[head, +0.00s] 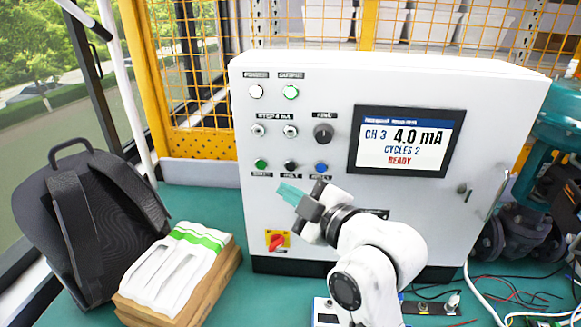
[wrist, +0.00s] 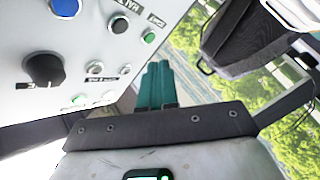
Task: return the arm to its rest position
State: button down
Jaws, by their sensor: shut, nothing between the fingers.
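My gripper (head: 291,193) is at the end of my white arm, in front of the lower left of the control box. Its teal fingers lie together, shut and empty, and point left and slightly up in the head view. The fingers also show in the wrist view (wrist: 155,86), side by side with nothing between them. The white control box (head: 330,90) stands behind the gripper, with its buttons and knob above and beside the fingers. Its screen (head: 404,141) reads CH 3, 4.0 mA, CYCLES 2 and READY. I cannot tell whether the fingers touch the panel.
A red and yellow switch (head: 277,240) sits just below my gripper. A dark backpack (head: 75,210) and a wooden box with white packaging (head: 180,270) stand on the teal bench at left. Loose wires and a valve (head: 520,235) are at right. Yellow mesh fencing (head: 200,90) stands behind.

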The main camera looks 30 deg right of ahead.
dwell(0.5)
jog(key=s+d+f+m+g+h, duration=0.1)
jog(key=s+f+m+g, duration=0.35)
jog(key=f, duration=0.95)
jog(key=s+d+f+m+g+h, duration=0.1)
jog(key=s+f+m+g, duration=0.3)
jog(key=s+f, duration=0.6)
jog(key=s+d+f+m+g+h, duration=0.1)
jog(key=s+f+m+g, duration=0.3)
jog(key=s, duration=1.3)
notch_tip(320, 180, down, 6)
jog(key=g, duration=0.3)
jog(key=shift+s+r, duration=0.15)
jog(key=shift+s, duration=0.2)
jog(key=shift+g, duration=0.25)
